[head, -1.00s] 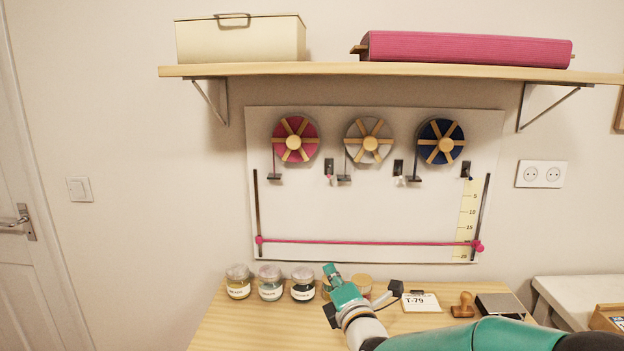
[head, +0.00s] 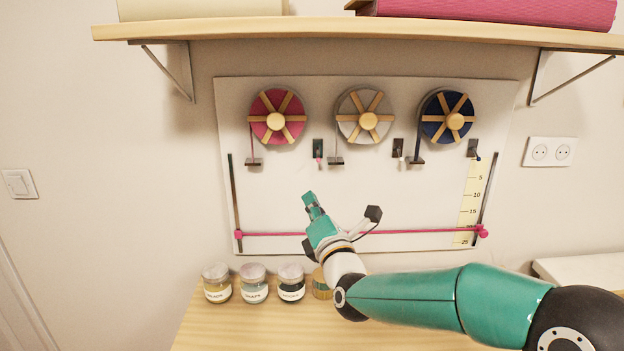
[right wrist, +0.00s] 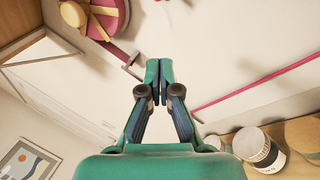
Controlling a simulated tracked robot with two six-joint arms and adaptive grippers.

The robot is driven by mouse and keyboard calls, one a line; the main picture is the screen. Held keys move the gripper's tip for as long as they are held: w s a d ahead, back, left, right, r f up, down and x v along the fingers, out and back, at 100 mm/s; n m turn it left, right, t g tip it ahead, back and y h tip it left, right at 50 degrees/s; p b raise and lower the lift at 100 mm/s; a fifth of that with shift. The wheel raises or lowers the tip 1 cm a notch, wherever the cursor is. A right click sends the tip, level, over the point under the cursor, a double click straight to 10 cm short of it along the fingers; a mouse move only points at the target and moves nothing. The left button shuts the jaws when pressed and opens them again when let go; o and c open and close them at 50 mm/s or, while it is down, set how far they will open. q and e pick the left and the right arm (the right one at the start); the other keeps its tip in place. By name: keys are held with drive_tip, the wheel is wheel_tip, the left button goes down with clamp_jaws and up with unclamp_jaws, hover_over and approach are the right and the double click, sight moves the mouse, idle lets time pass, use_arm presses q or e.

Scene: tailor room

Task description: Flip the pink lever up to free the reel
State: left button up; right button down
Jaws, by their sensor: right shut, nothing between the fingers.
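The pink reel (head: 277,116) hangs at the left of the white wall board, and its strip runs down to a small dark bracket (head: 254,162). The lever (head: 318,158) by it is a small pinkish piece pointing down from a black mount to the reel's lower right. My right gripper (head: 308,198) is shut and empty, below the lever and apart from it. In the right wrist view the shut fingers (right wrist: 159,68) point toward the board, with the pink reel (right wrist: 103,14) at the top left. I cannot make out the lever there. My left gripper is not in view.
A white reel (head: 366,117) and a blue reel (head: 446,116) hang to the right, with similar mounts. A pink horizontal cord (head: 400,232) crosses the lower board. Several jars (head: 254,284) stand on the table below. A wooden shelf (head: 330,28) overhangs the board.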

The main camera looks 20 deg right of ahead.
sight(318, 155)
drive_tip(key=p+x, duration=0.4)
drive_tip(key=x, duration=0.5)
drive_tip(key=shift+r, duration=0.15)
drive_tip(key=shift+s+d+r+p, duration=0.15)
drive_tip(key=shift+d+r+p, duration=0.2)
drive_tip(key=shift+d, duration=0.25)
drive_tip(key=shift+s+d+r+p, duration=0.2)
drive_tip(key=shift+d+r, duration=0.2)
drive_tip(key=shift+d, duration=0.2)
drive_tip(key=shift+s+d+r, duration=0.15)
drive_tip(key=shift+s+d, duration=0.1)
drive_tip(key=shift+d, duration=0.05)
drive_tip(key=shift+d, duration=0.15)
